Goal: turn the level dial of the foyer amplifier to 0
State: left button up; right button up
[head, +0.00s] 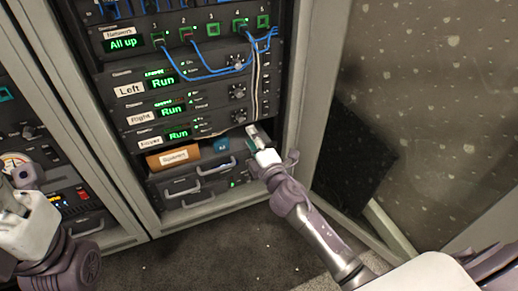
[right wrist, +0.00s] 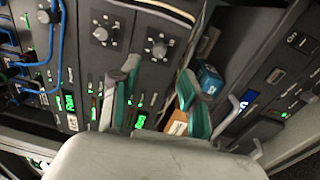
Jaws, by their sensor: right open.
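The foyer amplifier (head: 150,142) is the lowest of three similar units in the rack, with a green "Run" display. Its dark level dial (head: 237,117) is at its right end, just above my right gripper (head: 256,136). In the right wrist view the dial (right wrist: 158,47) shows just beyond the gap between the teal fingertips of my right gripper (right wrist: 158,70). The fingers are open and empty, and appear apart from the dial. The dial's setting is too small to read. My left gripper (head: 22,176) is at the left edge; its fingers are unclear.
The left amplifier (head: 128,90) and right amplifier (head: 139,117) sit above, with similar dials. Blue cables (head: 205,73) and a pale cable (head: 256,90) hang near the dials. An open drawer below holds an orange box (head: 174,156) and a blue item (head: 221,146).

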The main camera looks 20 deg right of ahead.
jog(key=s, duration=0.5)
jog(key=shift+s+d+f, duration=0.1)
jog(key=shift+d+f, duration=0.05)
